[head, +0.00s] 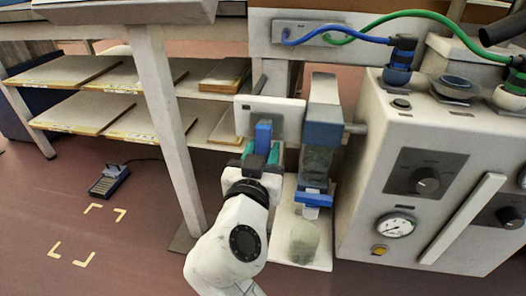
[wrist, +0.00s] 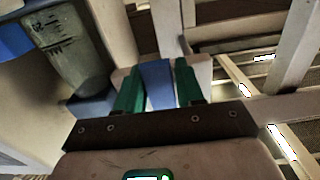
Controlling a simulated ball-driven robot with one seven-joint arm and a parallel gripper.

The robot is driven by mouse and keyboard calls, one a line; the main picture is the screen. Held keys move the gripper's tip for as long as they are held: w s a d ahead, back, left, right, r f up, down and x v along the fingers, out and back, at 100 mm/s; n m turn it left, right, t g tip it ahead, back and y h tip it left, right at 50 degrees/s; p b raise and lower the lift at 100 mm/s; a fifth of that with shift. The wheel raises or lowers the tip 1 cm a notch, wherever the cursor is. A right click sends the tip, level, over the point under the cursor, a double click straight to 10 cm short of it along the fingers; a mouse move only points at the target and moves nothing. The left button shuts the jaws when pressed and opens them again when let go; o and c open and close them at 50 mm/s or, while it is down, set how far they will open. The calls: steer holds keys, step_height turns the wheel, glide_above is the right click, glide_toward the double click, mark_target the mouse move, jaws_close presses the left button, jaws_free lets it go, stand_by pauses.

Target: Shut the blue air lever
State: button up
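The blue air lever (head: 263,136) is on a pale plate (head: 285,110) left of the clear-bowled air unit (head: 318,150). In the head view it extends down toward my gripper (head: 262,155). In the wrist view the lever (wrist: 158,84) lies between the two green fingers of my gripper (wrist: 159,88), which meet it on both sides with no clear gap. My gripper is shut on the lever. The lever's lower end is hidden behind the gripper.
A control box (head: 424,170) with knobs and a gauge stands right. A table leg (head: 168,120) and low shelves with boards (head: 80,110) are left. A foot pedal (head: 109,181) is on the floor. Blue and green hoses (head: 345,39) run above.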

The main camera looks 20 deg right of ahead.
steer(key=o, duration=0.3)
steer(key=p+v, duration=0.2)
steer(key=v, duration=0.8)
steer(key=shift+s+a+p, duration=0.25)
steer(key=shift+s+p, duration=0.05)
steer(key=shift+p, duration=0.05)
